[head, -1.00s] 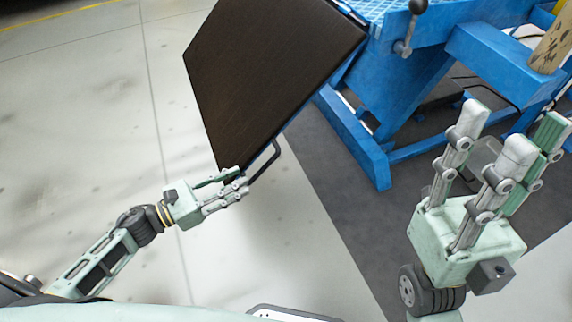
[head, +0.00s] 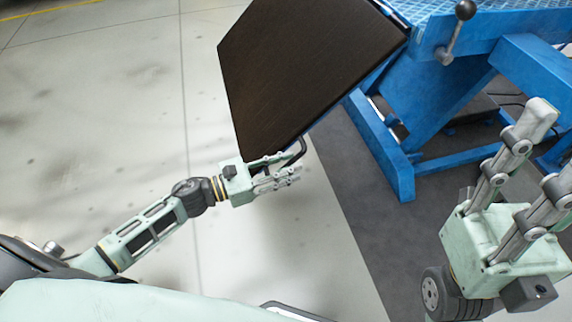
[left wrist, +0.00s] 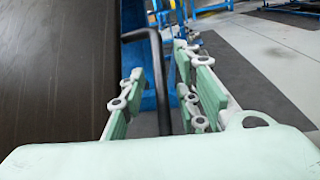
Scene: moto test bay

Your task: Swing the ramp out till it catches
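The ramp is a dark brown panel (head: 310,70) hinged along the edge of a blue lift table (head: 425,95), and it hangs out over the pale floor. A bent black handle bar (head: 301,150) sits at its lower edge. My left gripper (head: 285,171) is at this handle. In the left wrist view the handle (left wrist: 159,85) runs between its two fingers (left wrist: 157,92), with gaps showing on both sides, so the fingers look open around it. The ramp (left wrist: 55,70) fills the left there. My right gripper (head: 552,150) is open and empty at the lower right, partly out of frame.
A lever with a black knob (head: 456,32) sticks out from the table's side. The table's blue base frame (head: 385,150) stands on a dark grey mat (head: 375,235). Pale floor (head: 110,110) left of the ramp is clear.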

